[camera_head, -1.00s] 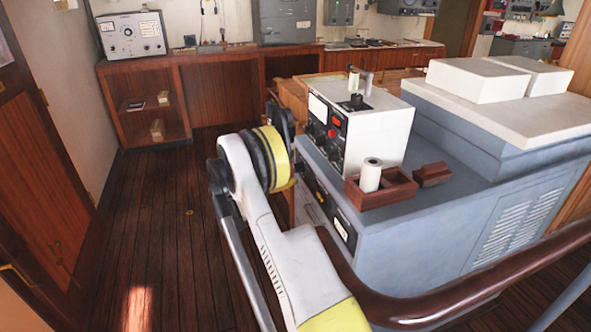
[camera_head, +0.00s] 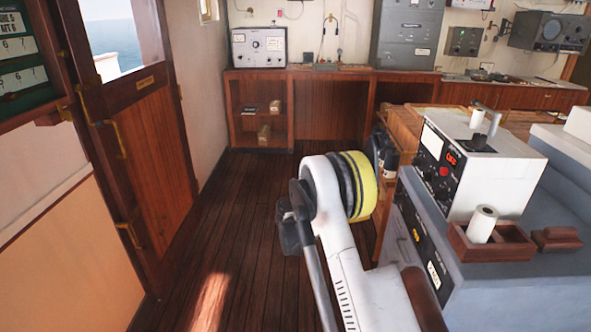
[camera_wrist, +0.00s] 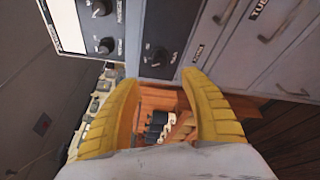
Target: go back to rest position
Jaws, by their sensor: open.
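My gripper (camera_wrist: 163,112) shows in the wrist view as two yellow fingers spread apart, with nothing between them. Past the fingers are a grey cabinet front with a black knob panel and drawers, and a wooden surface with small dark items. In the head view my white arm with a yellow band reaches forward beside the grey console (camera_head: 490,295); the fingers are hidden there.
A white control box (camera_head: 495,180) and a wooden tray (camera_head: 515,250) holding a white roll (camera_head: 482,224) stand on the console. A wooden door (camera_head: 140,165) is at left. The plank floor (camera_head: 235,220) between door and arm is clear.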

